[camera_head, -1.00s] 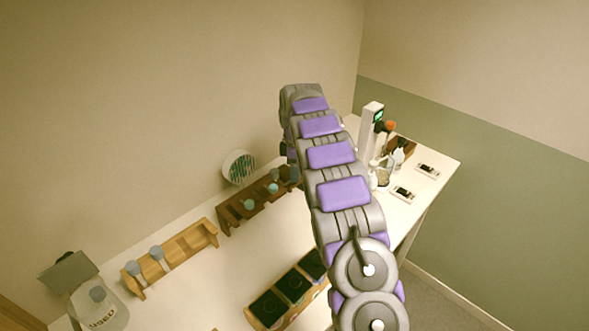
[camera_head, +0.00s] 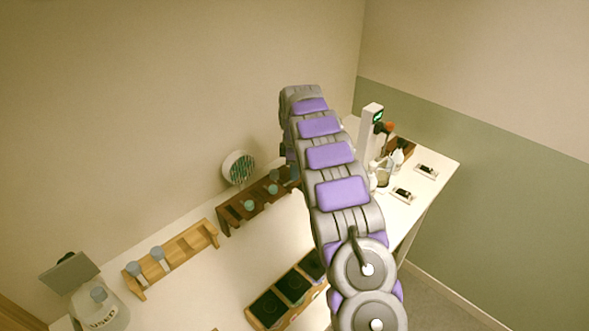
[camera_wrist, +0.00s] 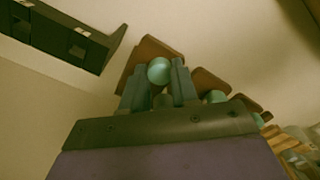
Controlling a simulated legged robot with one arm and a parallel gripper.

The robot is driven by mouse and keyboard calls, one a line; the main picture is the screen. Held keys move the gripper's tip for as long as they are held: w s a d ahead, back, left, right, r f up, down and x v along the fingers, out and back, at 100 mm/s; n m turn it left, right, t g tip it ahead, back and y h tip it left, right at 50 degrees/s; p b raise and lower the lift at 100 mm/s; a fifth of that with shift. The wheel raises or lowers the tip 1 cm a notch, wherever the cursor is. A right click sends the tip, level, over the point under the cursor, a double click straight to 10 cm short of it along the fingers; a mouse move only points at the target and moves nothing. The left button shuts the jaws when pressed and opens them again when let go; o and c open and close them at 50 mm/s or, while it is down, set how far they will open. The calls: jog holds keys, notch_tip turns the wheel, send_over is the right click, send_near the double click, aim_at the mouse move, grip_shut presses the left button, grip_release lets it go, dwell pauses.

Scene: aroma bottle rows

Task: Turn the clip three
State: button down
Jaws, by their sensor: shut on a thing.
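In the wrist view my gripper (camera_wrist: 159,85) has its two blue-grey fingers closed on either side of a round teal cap (camera_wrist: 159,70). The capped bottle is at the end of a dark brown wooden rack (camera_wrist: 150,50); whether it is seated or lifted cannot be told. The dark rack also shows in the head view (camera_head: 233,221), with several teal caps along it. In the head view my arm hides the gripper and the rack's right end. I cannot make out a clip marked three.
A light wooden rack (camera_head: 186,248) with grey-capped bottles stands left, beside a jar marked USED (camera_head: 105,312). A tray with black squares (camera_head: 290,287) lies at the front. A white device with a green screen (camera_head: 370,130) stands right. The white tabletop (camera_head: 215,275) between is clear.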

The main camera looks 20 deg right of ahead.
jog(key=m+p, duration=0.3)
jog(key=shift+w+r+m, duration=0.1)
jog(key=shift+r+m, duration=0.2)
jog(key=m+p, duration=0.2)
jog(key=m, duration=0.2)
jog(key=shift+m+p, duration=0.3)
jog(key=shift+p, duration=0.05)
jog(key=m+p, duration=0.1)
jog(key=m, duration=0.3)
jog(key=shift+m+p, duration=0.3)
jog(key=shift+p, duration=0.1)
jog(key=shift+f+m+p, duration=0.1)
jog(key=shift+m+p, duration=0.5)
jog(key=shift+m, duration=1.6)
jog(key=shift+w, duration=0.1)
jog(key=c, duration=0.9)
grip_release()
jog(key=shift+f, duration=0.15)
jog(key=shift+o, duration=0.2)
notch_tip(320, 180, up, 17)
jog(key=shift+p, duration=0.4)
